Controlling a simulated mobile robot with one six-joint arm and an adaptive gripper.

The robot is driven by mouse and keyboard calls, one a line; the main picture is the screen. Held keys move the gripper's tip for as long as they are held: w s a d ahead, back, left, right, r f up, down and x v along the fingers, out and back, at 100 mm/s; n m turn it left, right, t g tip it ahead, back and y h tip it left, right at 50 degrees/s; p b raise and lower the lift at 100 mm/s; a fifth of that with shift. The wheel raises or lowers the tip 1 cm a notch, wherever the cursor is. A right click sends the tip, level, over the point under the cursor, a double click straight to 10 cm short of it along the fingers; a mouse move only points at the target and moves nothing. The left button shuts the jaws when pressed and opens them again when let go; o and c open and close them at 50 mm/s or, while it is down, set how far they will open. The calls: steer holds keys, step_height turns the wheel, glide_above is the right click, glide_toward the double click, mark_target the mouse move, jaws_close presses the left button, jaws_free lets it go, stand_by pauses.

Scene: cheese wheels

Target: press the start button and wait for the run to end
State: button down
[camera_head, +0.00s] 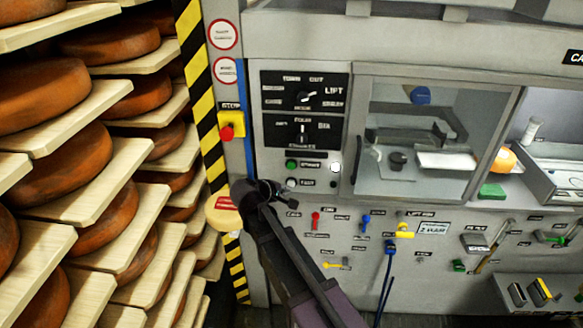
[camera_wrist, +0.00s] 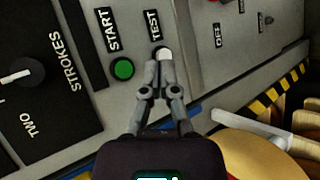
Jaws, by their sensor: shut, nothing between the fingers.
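The green start button (camera_head: 291,164) sits on the machine's grey front, beside a label reading START. It also shows in the wrist view (camera_wrist: 122,68), left of my fingertips and uncovered. A white button (camera_wrist: 164,53) labelled TEST is just beyond my fingertips; it also shows in the head view (camera_head: 291,183). My gripper (camera_wrist: 159,72) is shut and empty, its tips nearer the white button than the green one. I cannot tell whether the tips touch the white button. In the head view my gripper (camera_head: 275,188) is low and left of the buttons.
A black dial panel (camera_head: 303,110) is above the buttons. A red stop button (camera_head: 227,132) on a yellow box is at the left. A round white lamp (camera_head: 336,168) is right of the start button. Cheese wheels on boards (camera_head: 133,58) fill the left side.

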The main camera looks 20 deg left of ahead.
mark_target(293, 169)
steer(key=shift+w, duration=0.15)
steer(key=shift+w+a, duration=0.35)
steer(key=shift+w, duration=1)
steer(key=shift+w+a, duration=0.35)
steer(key=shift+w, duration=1.05)
steer(key=shift+w+a, duration=0.35)
steer(key=shift+w, duration=1)
steer(key=shift+w+a, duration=0.2)
steer(key=shift+w, duration=0.6)
steer(key=shift+s, duration=0.15)
steer(key=shift+s+d, duration=0.25)
steer(key=shift+s, duration=0.5)
steer(key=shift+s+d, duration=0.2)
steer(key=shift+s, duration=0.6)
steer(key=shift+s+d, duration=0.15)
steer(key=shift+s, duration=0.6)
steer(key=shift+s+d, duration=0.2)
steer(key=shift+s, duration=0.6)
